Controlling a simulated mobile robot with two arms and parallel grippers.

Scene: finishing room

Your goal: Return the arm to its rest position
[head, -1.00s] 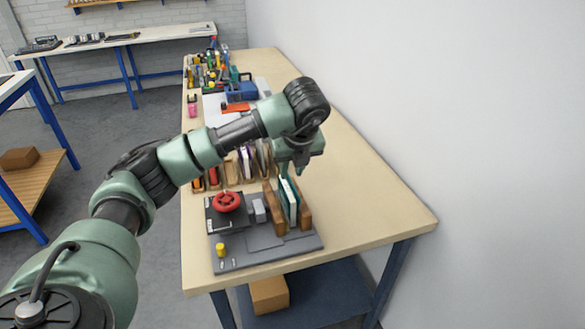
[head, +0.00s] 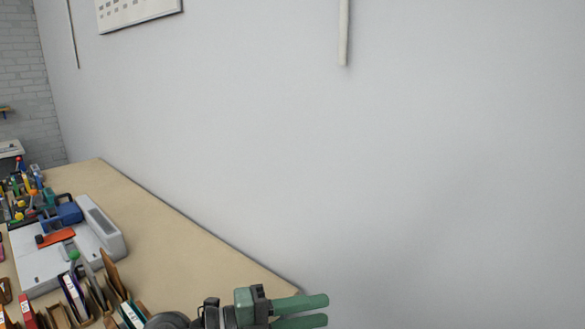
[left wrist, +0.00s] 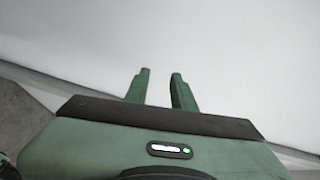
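My left gripper (head: 327,310) is at the bottom of the head view, its two green fingers pointing right, in front of the pale wall. The fingers are parallel with a gap between them and nothing in the gap. In the left wrist view the left gripper (left wrist: 160,73) also shows its fingers apart and empty, against a plain pale surface. Most of the left arm is out of the head view. My right gripper is in neither view.
The workbench (head: 170,225) runs along the wall (head: 330,150) at the left. A white flat device (head: 103,228), a blue tool (head: 62,214) and upright books (head: 74,296) stand on it. A wall chart (head: 135,12) hangs above. A bare bench strip lies beside the wall.

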